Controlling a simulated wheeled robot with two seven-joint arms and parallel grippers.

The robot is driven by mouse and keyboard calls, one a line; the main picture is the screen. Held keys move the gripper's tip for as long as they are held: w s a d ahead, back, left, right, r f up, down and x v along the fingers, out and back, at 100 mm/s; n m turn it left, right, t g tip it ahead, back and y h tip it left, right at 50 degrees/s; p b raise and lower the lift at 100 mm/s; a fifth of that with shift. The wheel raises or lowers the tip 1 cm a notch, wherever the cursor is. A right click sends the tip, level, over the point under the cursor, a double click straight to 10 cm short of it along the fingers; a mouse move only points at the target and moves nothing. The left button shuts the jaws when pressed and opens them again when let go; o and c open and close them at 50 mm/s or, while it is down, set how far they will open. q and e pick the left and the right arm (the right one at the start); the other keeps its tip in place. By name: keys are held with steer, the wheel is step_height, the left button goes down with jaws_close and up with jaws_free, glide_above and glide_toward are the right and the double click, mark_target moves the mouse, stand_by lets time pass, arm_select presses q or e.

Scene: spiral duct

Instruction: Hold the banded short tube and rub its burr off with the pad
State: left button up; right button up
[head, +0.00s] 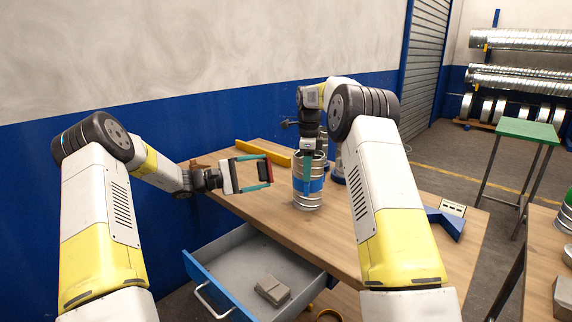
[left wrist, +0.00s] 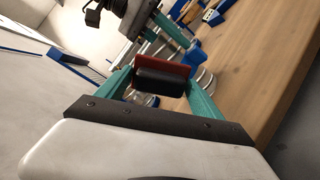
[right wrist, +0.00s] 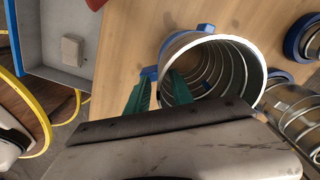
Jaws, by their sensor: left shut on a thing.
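The banded short tube (head: 308,201), shiny ribbed metal with a blue band, stands upright on the bench. In the right wrist view I look into its open mouth (right wrist: 222,75). My right gripper (right wrist: 160,82) is open, with one finger inside the tube and one outside; the wall lies between them with gaps showing. My left gripper (head: 268,170) is shut on the pad (left wrist: 163,76), a black block with a red face. It holds the pad in the air to the left of the tube, apart from it. I cannot make out the burr.
An open drawer (head: 225,262) with a grey block (head: 272,290) in it juts from the bench front. A yellow bar (head: 262,152) lies at the back. Other metal duct pieces stand behind the tube. A blue angled piece (head: 445,222) sits at right. The bench (head: 335,236) before the tube is clear.

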step_height(320, 180, up, 12)
steer(key=shift+f, duration=0.25)
steer(key=shift+r, duration=0.2)
stand_by(0.4)
steer(key=shift+a, duration=0.1)
